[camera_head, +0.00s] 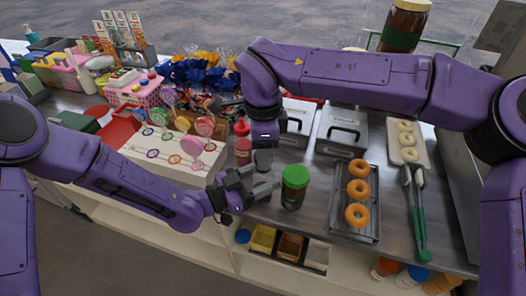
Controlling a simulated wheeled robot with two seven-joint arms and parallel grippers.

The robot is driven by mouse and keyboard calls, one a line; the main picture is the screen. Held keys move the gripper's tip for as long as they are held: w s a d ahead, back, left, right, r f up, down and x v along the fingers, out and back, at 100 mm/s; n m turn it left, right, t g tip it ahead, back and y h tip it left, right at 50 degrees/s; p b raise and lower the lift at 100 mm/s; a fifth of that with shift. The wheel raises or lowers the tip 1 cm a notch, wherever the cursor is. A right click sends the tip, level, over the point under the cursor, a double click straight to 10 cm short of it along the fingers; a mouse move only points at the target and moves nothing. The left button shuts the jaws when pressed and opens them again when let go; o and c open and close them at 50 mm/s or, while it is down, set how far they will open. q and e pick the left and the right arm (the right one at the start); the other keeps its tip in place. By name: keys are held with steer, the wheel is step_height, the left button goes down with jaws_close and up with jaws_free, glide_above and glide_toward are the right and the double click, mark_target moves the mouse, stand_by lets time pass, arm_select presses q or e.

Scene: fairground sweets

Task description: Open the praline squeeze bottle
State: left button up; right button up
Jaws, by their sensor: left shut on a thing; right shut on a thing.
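My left gripper (262,181) reaches in from the left and is shut at the front of the counter. My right gripper (263,160) points down from above, shut, right over the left gripper's fingers. The two grippers meet at one spot, apparently on one upright thing, taken to be the praline squeeze bottle. The fingers hide it almost fully, so its colour, and whether its cap is on or off, cannot be told. A brown jar with a green lid (294,187) stands just right of the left fingertips, apart from them.
A red-topped bottle (243,150) stands close behind the grippers. A tray of doughnuts (340,215) and green-handled tongs (418,215) lie right. Open bins (290,246) sit below the counter's front edge.

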arm_select(q)
steer(key=shift+f, duration=0.2)
arm_select(e)
steer(key=shift+r, duration=1.95)
arm_select(q)
steer(key=o, duration=1.4)
steer(key=shift+o, duration=0.9)
steer(key=shift+w, duration=0.1)
arm_select(e)
steer(key=shift+w, duration=0.1)
arm_select(q)
steer(key=shift+a+r, duration=0.1)
